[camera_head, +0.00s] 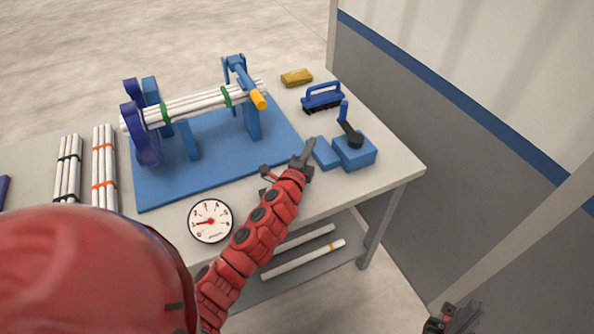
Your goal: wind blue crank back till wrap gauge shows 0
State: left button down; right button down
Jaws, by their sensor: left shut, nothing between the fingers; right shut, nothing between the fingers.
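The blue crank has a blue box (357,152) near the right end of the table, with a black arm and an upright blue handle (344,111) on top. The round white wrap gauge (214,213) lies at the table's front; its red needle points left, close to the 1 mark, above 0. My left gripper (309,148) is shut and empty, left of the crank box near a lower blue block (327,153). It is apart from the crank handle. My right gripper (459,319) is shut and empty at the bottom right, off the table and partly cut off.
A blue stand (215,152) holds white pipes (195,106) with green bands. An orange-tipped handle (257,99) sticks out from it. A blue brush (322,97) and a yellow block (297,77) lie behind the crank. Banded pipe bundles (104,166) lie left.

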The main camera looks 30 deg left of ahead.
pick_arm(q)
jog(key=s, duration=0.5)
jog(key=s+d, duration=0.1)
jog(key=s, duration=0.4)
jog(key=s+b, duration=0.1)
jog(key=s, duration=0.4)
jog(key=shift+s+d, duration=0.3)
jog(key=shift+s, duration=0.05)
